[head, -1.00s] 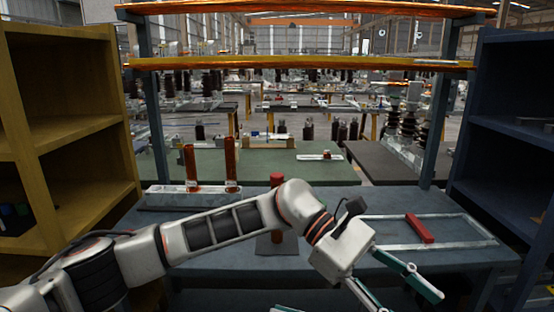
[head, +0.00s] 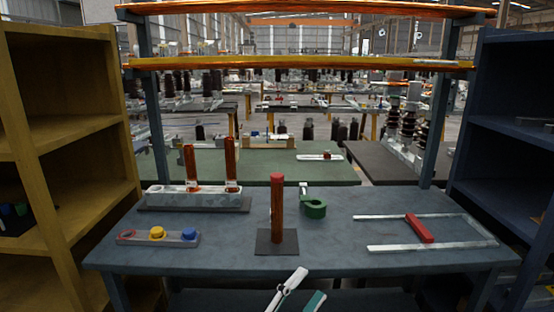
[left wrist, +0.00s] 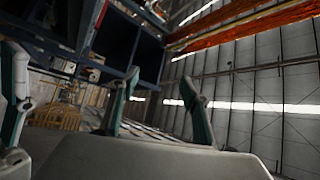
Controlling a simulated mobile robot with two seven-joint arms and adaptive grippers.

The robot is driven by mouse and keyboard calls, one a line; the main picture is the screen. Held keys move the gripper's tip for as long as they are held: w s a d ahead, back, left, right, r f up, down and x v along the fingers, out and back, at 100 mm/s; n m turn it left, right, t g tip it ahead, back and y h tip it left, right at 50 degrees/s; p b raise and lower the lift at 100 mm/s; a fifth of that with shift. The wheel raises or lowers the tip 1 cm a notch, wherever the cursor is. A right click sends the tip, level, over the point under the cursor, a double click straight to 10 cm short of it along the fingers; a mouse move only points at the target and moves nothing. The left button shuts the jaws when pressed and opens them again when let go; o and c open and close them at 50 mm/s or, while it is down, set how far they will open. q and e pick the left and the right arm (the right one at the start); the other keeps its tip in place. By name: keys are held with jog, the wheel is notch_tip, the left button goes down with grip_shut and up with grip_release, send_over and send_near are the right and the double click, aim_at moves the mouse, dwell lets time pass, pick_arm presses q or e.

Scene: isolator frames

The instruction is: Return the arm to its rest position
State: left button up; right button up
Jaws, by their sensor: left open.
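My left gripper (head: 298,291) shows at the bottom edge of the head view, in front of the blue-grey workbench (head: 340,262). Only its fingers show there; the rest of the arm is out of the frame. The fingers are apart and empty. In the left wrist view its fingers (left wrist: 160,95) stand open, with nothing between them, against the hall's wall and roof and a dark shelf.
On the bench stand a red-brown post (head: 278,210), a green ring clamp (head: 314,207), a grey holder with two brown rods (head: 190,197), a block with yellow and blue knobs (head: 160,238), and a metal frame with a red bar (head: 418,229). Shelves (head: 75,130) flank both sides.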

pick_arm(q)
jog(key=s+a+f+n+y, duration=0.3)
jog(key=a+f+n+y, duration=0.3)
jog(key=f, duration=0.4)
jog(key=s+a+f+n+y, duration=0.3)
jog(key=a+f+n, duration=0.3)
jog(key=a+f, duration=0.35)
jog(key=s+a+f+n+g+y, duration=0.4)
jog(key=s+a+f+n+g, duration=0.1)
jog(key=s+a+f, duration=0.6)
notch_tip(320, 180, down, 2)
jog(key=shift+s+f+n, duration=0.1)
jog(key=shift+s+n, duration=0.4)
jog(key=shift+s, duration=0.55)
pick_arm(e)
jog(key=s+d+f+m+g+h, duration=0.3)
jog(key=s+d+f+m+h, duration=0.3)
jog(key=s+d+f+m, duration=0.6)
notch_tip(320, 180, down, 3)
jog(key=shift+s+r+g+h, duration=0.1)
jog(key=shift+s+g+h, duration=0.3)
jog(key=shift+s, duration=0.75)
